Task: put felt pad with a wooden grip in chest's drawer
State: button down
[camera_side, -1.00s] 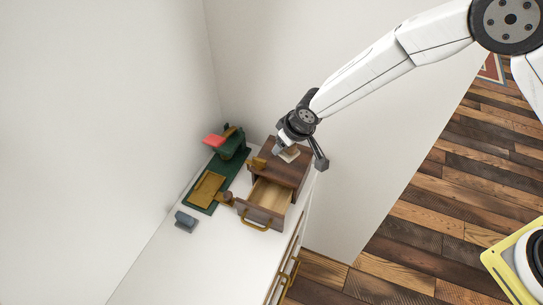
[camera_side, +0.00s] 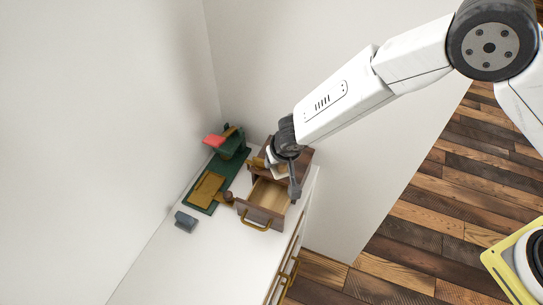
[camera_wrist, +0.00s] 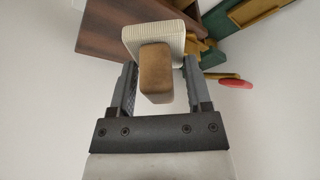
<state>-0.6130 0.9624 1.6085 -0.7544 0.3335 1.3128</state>
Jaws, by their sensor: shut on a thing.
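My gripper (camera_side: 282,171) is above the back of the dark wooden chest (camera_side: 298,158) in the side view. In the wrist view my gripper (camera_wrist: 160,95) is shut on the felt pad's brown wooden grip (camera_wrist: 156,72). The pale ribbed felt pad (camera_wrist: 150,36) shows beyond the grip; in the side view only a light bit of it (camera_side: 279,173) shows under the fingers. The chest's drawer (camera_side: 267,195) is pulled open, its pale inside looking empty, with a brass handle at its front. The chest top also shows in the wrist view (camera_wrist: 110,30).
A green stand with a red part (camera_side: 214,141) and a brass-coloured tray (camera_side: 207,188) lies left of the chest. A small blue-grey block (camera_side: 186,221) sits in front of it. The white cabinet top (camera_side: 165,265) is clear toward the front.

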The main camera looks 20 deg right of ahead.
aim_at(273, 173)
jog(key=m, duration=0.1)
jog(key=s+a+f+m+h, duration=0.1)
jog(key=m, duration=0.1)
jog(key=a+f+m, duration=0.1)
jog(key=shift+s+a+m+h, duration=0.1)
jog(key=shift+s+m+h, duration=0.2)
jog(key=shift+s+h, duration=0.1)
jog(key=m, duration=0.1)
jog(key=a+m+h, duration=0.1)
jog(key=a+f+m+g, duration=0.1)
jog(key=m, duration=0.1)
jog(key=shift+s, duration=0.4)
jog(key=shift+f, duration=0.1)
jog(key=shift+f, duration=2.8)
jog(key=shift+f, duration=0.1)
jog(key=shift+f, duration=2)
jog(key=shift+f, duration=0.1)
grip_release()
